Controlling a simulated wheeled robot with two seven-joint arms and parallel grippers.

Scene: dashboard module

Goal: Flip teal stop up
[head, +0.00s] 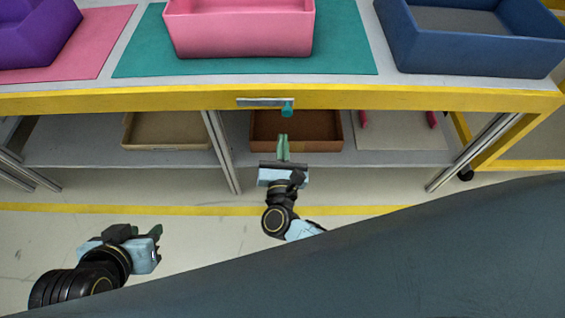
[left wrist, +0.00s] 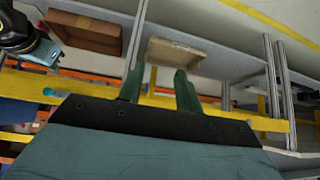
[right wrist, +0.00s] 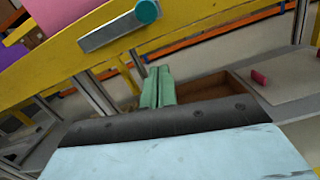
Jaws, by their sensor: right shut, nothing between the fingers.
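The teal stop (head: 287,107) is a small teal knob at the right end of a grey metal plate (head: 262,102) on the yellow front edge of the table. In the head view it hangs slightly below the plate. My right gripper (head: 283,150) is shut and empty, just below and in front of the stop, apart from it. In the right wrist view the teal stop (right wrist: 147,11) shows its round end above the closed green fingers (right wrist: 158,88). My left gripper (head: 157,235) is low at the left, away from the table; its fingers (left wrist: 160,85) are apart with nothing between them.
On the table top are a pink bin (head: 240,40) on a teal mat (head: 140,55), a blue bin (head: 470,50) and a purple bin (head: 35,35). The shelf below holds a brown tray (head: 297,140) and a tan tray (head: 165,140). Metal posts (head: 222,150) stand below the edge.

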